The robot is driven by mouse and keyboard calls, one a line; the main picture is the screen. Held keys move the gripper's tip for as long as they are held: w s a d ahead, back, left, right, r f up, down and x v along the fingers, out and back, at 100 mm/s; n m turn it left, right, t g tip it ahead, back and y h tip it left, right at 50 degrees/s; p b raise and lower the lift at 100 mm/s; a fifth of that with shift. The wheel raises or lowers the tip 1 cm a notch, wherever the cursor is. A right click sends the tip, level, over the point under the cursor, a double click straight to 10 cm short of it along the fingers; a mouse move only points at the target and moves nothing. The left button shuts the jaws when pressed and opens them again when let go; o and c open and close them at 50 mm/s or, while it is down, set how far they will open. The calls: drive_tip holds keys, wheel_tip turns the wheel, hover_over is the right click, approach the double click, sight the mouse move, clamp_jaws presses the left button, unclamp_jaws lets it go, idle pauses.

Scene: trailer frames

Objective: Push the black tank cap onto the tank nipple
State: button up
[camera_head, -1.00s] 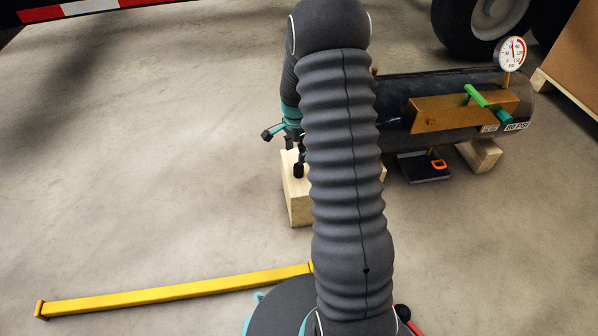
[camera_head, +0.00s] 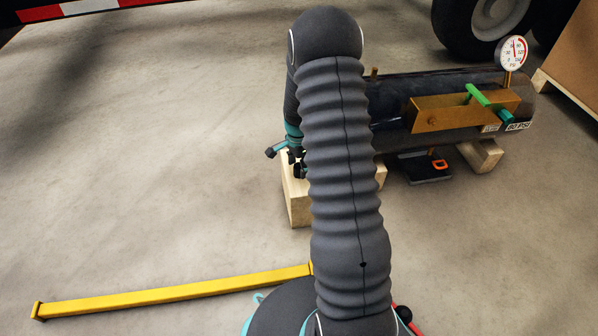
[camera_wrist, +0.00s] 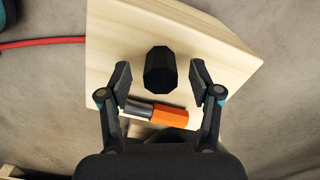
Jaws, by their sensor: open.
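The black cap (camera_wrist: 160,69) stands on a pale wooden block (camera_wrist: 110,30) in the wrist view. My gripper (camera_wrist: 160,75) is open, with one finger on each side of the cap and a visible gap to it on both sides. In the head view my gripper (camera_head: 298,160) is small and partly hidden by my arm, over the wooden block (camera_head: 298,208). The dark tank (camera_head: 385,95) lies on its side to the right of my arm. A small brass stub (camera_head: 374,72) rises from its top left; I cannot tell if it is the nipple.
An orange and grey piece (camera_wrist: 170,117) lies beside the cap. The tank carries a brass bracket (camera_head: 450,112), green handle (camera_head: 478,95) and pressure gauge (camera_head: 512,52). A black and orange item (camera_head: 425,168) lies beneath.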

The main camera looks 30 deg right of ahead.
sight(298, 166)
drive_tip(key=shift+f, duration=0.4)
drive_tip(key=shift+c, duration=0.2)
drive_tip(key=c, duration=1.1)
drive_tip(key=shift+r, duration=0.15)
drive_tip(key=shift+r, duration=0.55)
wheel_tip(298, 166, up, 3)
drive_tip(key=shift+p, duration=0.45)
drive_tip(key=s+d+r, duration=0.2)
drive_tip(key=d, duration=0.1)
drive_tip(key=s+d+r, duration=0.2)
drive_tip(key=s, duration=0.1)
drive_tip(key=s+d+r+p, duration=0.1)
drive_tip(key=s+d+r, duration=0.1)
drive_tip(key=d, duration=0.1)
drive_tip(key=shift+s+d+r, duration=0.35)
drive_tip(key=shift+s, duration=0.05)
